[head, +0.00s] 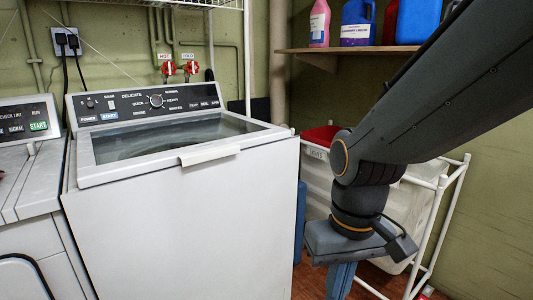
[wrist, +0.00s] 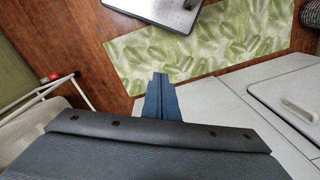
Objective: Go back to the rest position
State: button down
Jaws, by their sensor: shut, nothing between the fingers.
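My gripper (head: 341,281) hangs pointing down from my arm at the right of the head view, in front of the laundry cart and to the right of the washer. Its blue fingers run out of the bottom of that view. In the wrist view my gripper (wrist: 160,78) shows its two blue fingers together, shut and empty, over the floor. The white top-loading washer (head: 185,225) stands left of my gripper with its lid closed.
A white-framed laundry cart (head: 447,185) with a red item (head: 320,135) stands behind my arm. A shelf (head: 345,50) with detergent bottles is above it. A dryer (head: 30,225) is at far left. A green leaf-patterned mat (wrist: 215,45) lies on the wooden floor (wrist: 95,60).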

jog(key=d+r+m+p, duration=0.2)
jog(key=d+r+p, duration=0.5)
jog(key=p, duration=0.6)
jog(key=shift+s+d+r+h, duration=0.15)
jog(key=shift+d+r+h, duration=0.1)
jog(key=shift+d+h, duration=0.05)
